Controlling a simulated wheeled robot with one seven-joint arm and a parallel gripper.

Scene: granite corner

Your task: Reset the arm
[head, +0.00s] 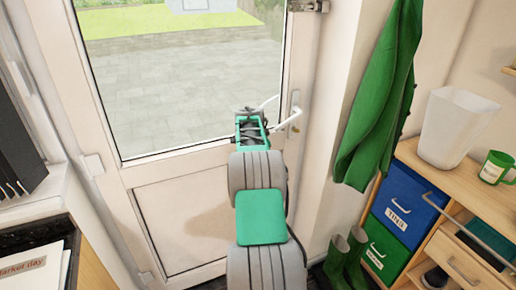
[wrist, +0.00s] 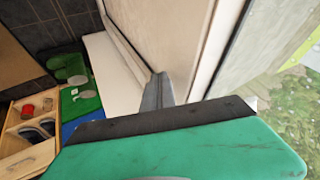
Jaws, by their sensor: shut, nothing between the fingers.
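My arm reaches forward in the head view, up to the white glazed door. My gripper (head: 254,122) is in front of the door, just left of the white lever handle (head: 288,120). Whether it touches the handle I cannot tell. In the wrist view, my gripper's grey fingers (wrist: 158,92) show together beyond the dark bar and green housing, with nothing held between them. The door (head: 180,205) stands upright behind the arm; its glass shows paving and grass outside.
A green coat (head: 380,105) hangs right of the door, above green boots (head: 346,255). A wooden shelf unit (head: 440,190) at the right carries a white bin (head: 455,128) and a green mug (head: 495,167). A dark counter (head: 30,238) is at the lower left.

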